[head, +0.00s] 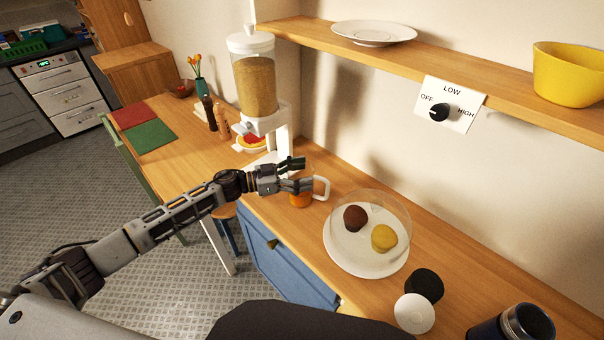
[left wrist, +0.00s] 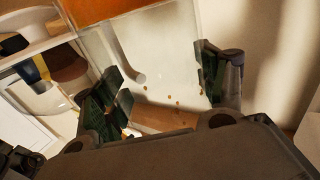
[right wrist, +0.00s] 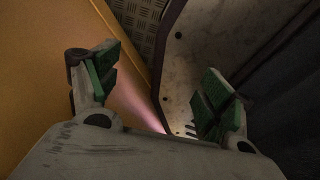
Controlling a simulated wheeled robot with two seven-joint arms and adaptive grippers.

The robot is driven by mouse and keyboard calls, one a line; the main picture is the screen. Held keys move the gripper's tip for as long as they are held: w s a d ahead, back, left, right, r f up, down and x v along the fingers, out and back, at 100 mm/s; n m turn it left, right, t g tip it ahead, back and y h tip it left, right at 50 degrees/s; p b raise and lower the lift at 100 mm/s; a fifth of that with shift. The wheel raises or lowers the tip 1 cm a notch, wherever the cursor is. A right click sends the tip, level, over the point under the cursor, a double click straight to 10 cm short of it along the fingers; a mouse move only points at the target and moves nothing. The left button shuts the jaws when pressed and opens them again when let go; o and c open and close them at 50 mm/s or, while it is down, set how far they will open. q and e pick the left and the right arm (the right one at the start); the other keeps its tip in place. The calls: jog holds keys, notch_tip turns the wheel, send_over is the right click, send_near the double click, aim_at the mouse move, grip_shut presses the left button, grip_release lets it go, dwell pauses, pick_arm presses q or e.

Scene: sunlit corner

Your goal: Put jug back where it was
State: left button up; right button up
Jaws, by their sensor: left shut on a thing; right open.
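The jug (head: 322,187) has a pale handle on its right and an orange lower part, seen below my left gripper (head: 303,174) in the head view. The left gripper is shut on it and hides most of its body. In the left wrist view the jug's pale, see-through wall (left wrist: 172,50) lies between the fingers (left wrist: 160,86), with an orange band at the top. I cannot tell whether the jug touches the counter. My right gripper (right wrist: 155,88) is open and empty in the right wrist view, beside a dark panel.
A grain dispenser (head: 254,75) stands behind the left gripper. A glass dome (head: 370,205) over two round foods stands to the right on the counter. A black lid, white disc (head: 414,314) and dark cup (head: 514,325) lie nearer. A shelf (head: 470,82) runs above.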

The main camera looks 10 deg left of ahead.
jog(key=shift+d, duration=0.2)
pick_arm(q)
jog(key=o, duration=1.6)
jog(key=shift+f, duration=0.1)
jog(key=o, duration=0.3)
jog(key=shift+o, duration=0.2)
pick_arm(e)
jog(key=shift+d, duration=0.4)
jog(key=shift+a, duration=0.3)
pick_arm(q)
jog(key=shift+s+a, duration=0.2)
jog(key=shift+a, duration=0.2)
jog(key=b+v, duration=0.1)
jog(key=v, duration=1)
pick_arm(e)
jog(key=shift+w+d+f, duration=0.45)
jog(key=shift+d+f, duration=0.15)
